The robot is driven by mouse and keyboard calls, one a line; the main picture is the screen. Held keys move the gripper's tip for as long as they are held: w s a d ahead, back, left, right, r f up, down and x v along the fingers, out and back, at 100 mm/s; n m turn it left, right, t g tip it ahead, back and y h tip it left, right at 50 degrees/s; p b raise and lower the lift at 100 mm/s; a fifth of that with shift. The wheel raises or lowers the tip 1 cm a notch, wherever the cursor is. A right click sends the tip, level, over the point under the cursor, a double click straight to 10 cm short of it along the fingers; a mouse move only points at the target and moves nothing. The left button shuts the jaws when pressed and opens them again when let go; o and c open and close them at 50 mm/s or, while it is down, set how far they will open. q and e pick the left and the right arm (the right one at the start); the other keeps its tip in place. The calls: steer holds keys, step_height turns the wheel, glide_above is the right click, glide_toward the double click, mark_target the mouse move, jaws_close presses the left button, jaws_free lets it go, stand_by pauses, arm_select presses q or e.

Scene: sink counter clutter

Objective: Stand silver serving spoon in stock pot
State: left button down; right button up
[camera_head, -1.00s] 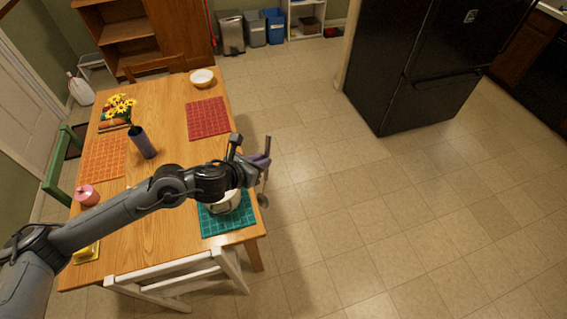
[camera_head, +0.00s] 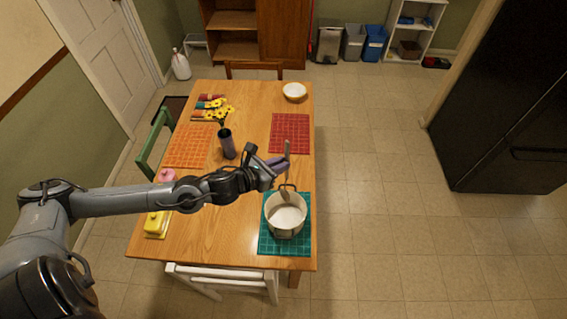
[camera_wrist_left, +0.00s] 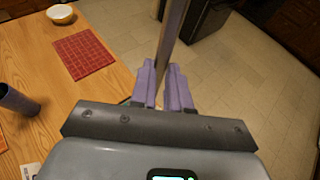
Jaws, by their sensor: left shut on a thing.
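My left gripper (camera_head: 278,163) is shut on the silver serving spoon (camera_head: 287,149) by its handle. The spoon hangs roughly upright with its bowl end down. In the left wrist view, the handle (camera_wrist_left: 173,38) passes between the purple fingertips (camera_wrist_left: 165,90). The light metal stock pot (camera_head: 285,226) stands upright on a teal placemat (camera_head: 265,244) at the table's near right corner. The spoon's lower end overlaps the pot's far inner side in the head view. I cannot tell how deep it is or whether it touches. My right gripper is not in view.
On the wooden table (camera_head: 220,228) stand a dark vase (camera_head: 227,147) with yellow flowers, a white bowl (camera_head: 295,91) and a yellow butter dish (camera_head: 157,223). A white chair (camera_head: 222,277) is at the near edge. Open floor lies right of the table.

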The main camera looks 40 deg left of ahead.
arm_select(q)
steer(key=f, duration=0.1)
steer(key=b, duration=0.4)
glide_above(285, 187)
steer(key=s, duration=0.2)
steer(key=shift+s+f, duration=0.2)
steer(key=shift+f, duration=2.25)
step_height(285, 187, down, 8)
steer(key=b, duration=0.7)
steer(key=shift+a+r, duration=0.1)
steer(key=c, duration=1)
jaws_free()
steer(key=shift+s, duration=0.1)
